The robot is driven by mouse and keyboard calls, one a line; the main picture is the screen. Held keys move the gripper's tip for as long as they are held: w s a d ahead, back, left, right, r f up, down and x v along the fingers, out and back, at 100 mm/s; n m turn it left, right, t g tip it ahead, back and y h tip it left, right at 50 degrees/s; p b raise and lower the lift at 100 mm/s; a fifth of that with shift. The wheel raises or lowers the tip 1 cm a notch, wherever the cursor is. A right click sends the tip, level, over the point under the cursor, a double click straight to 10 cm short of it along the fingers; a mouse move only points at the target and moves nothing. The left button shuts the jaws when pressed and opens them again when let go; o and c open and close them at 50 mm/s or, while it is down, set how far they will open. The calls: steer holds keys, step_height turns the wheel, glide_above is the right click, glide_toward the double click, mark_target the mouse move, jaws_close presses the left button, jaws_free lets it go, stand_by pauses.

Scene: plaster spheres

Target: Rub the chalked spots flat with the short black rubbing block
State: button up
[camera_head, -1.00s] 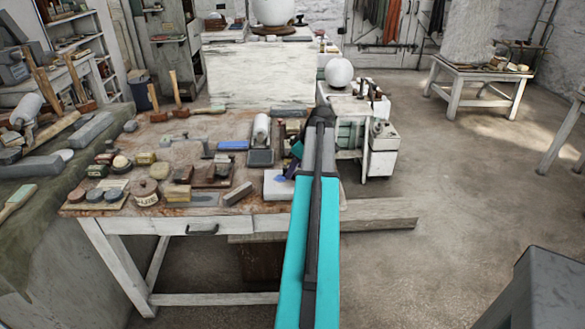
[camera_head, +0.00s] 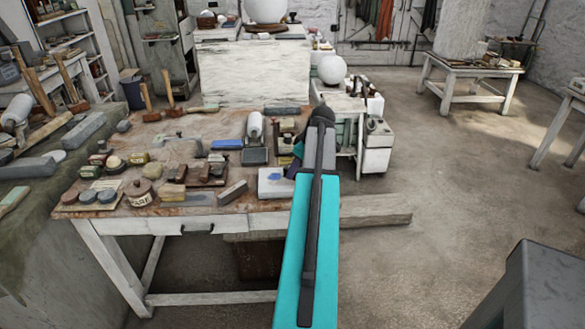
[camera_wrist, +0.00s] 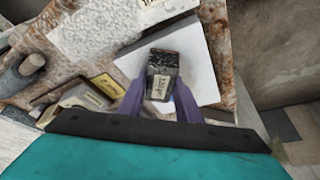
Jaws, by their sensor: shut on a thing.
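In the wrist view my gripper (camera_wrist: 160,98) has its two purple fingers shut on a short dark block (camera_wrist: 161,72) with a pale printed label. The block is over a white slab (camera_wrist: 198,62); I cannot tell whether they touch. In the head view the white slab (camera_head: 270,188) lies at the table's front right corner. My gripper (camera_head: 293,168) is beside it there, mostly hidden by my arm, and the block is hidden. A white plaster sphere (camera_head: 333,69) sits on a stand behind the table. No chalked spots can be made out on it at this size.
The worktable (camera_head: 160,218) is crowded with tins, blocks and tools, including a blue block (camera_head: 227,144) and mallets (camera_head: 168,92). The floor (camera_head: 440,190) to the right is open.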

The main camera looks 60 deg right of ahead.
steer(key=shift+s, duration=0.4)
steer(key=shift+w+r, duration=0.1)
steer(key=shift+w+r+p, duration=0.25)
steer(key=shift+w+r, duration=0.1)
steer(key=shift+w, duration=0.2)
steer(key=shift+w+r+p, duration=0.2)
steer(key=shift+w+r, duration=0.1)
steer(key=shift+w, duration=0.2)
steer(key=shift+w+a+f, duration=0.1)
steer(key=shift+w+a, duration=0.8)
steer(key=shift+w, duration=0.3)
steer(key=shift+w+a, duration=0.85)
steer(key=shift+w, duration=0.35)
steer(key=shift+f+b, duration=0.3)
steer(key=shift+f, duration=0.3)
